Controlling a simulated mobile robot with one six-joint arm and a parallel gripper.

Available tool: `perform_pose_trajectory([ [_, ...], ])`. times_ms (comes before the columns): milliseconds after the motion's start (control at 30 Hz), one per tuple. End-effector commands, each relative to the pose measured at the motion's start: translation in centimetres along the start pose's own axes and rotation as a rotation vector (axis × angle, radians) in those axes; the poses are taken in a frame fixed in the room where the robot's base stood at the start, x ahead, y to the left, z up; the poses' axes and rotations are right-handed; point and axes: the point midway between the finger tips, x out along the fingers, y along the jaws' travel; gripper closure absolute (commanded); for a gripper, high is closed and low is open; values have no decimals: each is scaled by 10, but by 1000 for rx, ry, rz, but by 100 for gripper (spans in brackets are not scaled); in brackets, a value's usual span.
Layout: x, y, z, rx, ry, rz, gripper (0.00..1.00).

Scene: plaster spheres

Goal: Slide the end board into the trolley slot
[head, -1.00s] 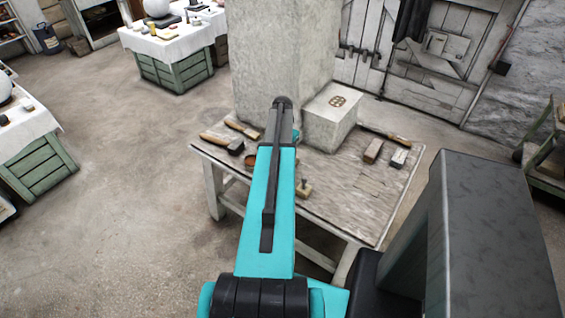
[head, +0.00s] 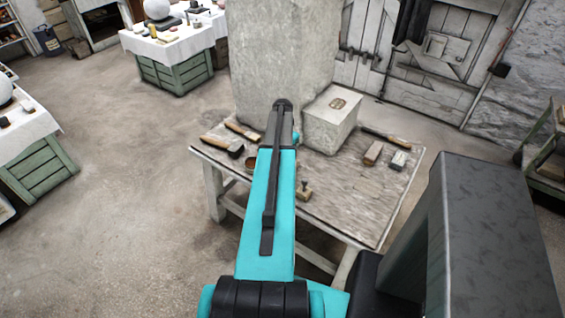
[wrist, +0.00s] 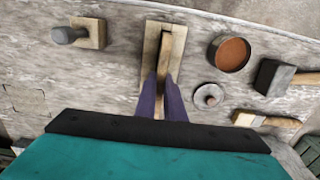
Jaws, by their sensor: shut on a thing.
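In the wrist view, the purple fingers of my gripper (wrist: 166,97) are shut on the upright wooden handle of a flat rectangular wooden piece (wrist: 151,45), which looks like a hand float. It is over the worktable (wrist: 115,72); I cannot tell whether it touches the top. In the head view my own arm hides the gripper and this piece. I cannot make out an end board or a slot for certain. A green shelved frame (head: 545,178) at the right edge may be the trolley; only part of it shows.
A pale block (head: 331,125) and a large plaster column (head: 278,55) stand at the worktable's back. Brushes, small blocks, a round brown dish (wrist: 229,53) and a knobbed wooden tool (wrist: 88,34) lie on top. The front right of the tabletop is clear, as is the floor at left.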

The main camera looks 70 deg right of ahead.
Motion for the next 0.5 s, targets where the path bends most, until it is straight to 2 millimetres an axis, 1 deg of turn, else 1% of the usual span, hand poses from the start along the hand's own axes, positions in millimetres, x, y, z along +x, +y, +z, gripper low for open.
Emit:
perform_pose_trajectory([
  [167, -3, 0, 0, 0, 1, 0, 100],
  [267, -8, 0, 0, 0, 2, -1, 100],
  [500, -33, 0, -1, 0, 3, -2, 100],
])
